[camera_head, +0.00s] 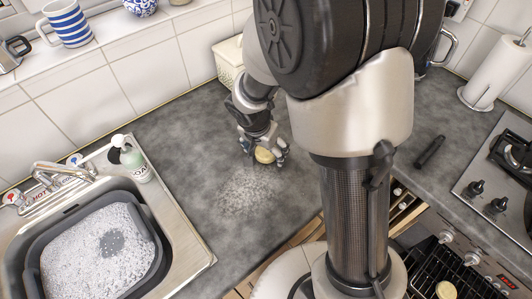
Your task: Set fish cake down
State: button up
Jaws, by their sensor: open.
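A pale yellow round fish cake (264,155) is at the grey worktop (190,135), between the fingers of my gripper (263,160). My gripper points down at the worktop and its fingers are open, one on each side of the cake. Part of the cake is hidden by the gripper. I cannot tell whether a finger touches it. A similar pale yellow round piece (446,289) lies on the dark rack of the open oven at the bottom right.
A sink with a grey basin of suds (100,250) and a soap bottle (132,160) are at the left. A cream container (230,62) stands behind my gripper. A black object (430,151), paper roll (497,75) and hob (505,165) are right. Worktop left of my gripper is clear.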

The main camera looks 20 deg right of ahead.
jog(key=shift+r, duration=0.1)
jog(key=shift+c, duration=0.3)
jog(key=c, duration=1.2)
jog(key=shift+r, duration=0.1)
notch_tip(320, 180, up, 20)
jog(key=p, duration=0.7)
jog(key=n+y, duration=0.2)
jog(key=n, duration=0.6)
send_over(264, 156)
jog(key=shift+t, duration=0.4)
notch_tip(264, 156, down, 12)
jog(key=shift+w, duration=0.1)
jog(key=shift+f+n, duration=0.5)
jog(key=shift+f, duration=0.05)
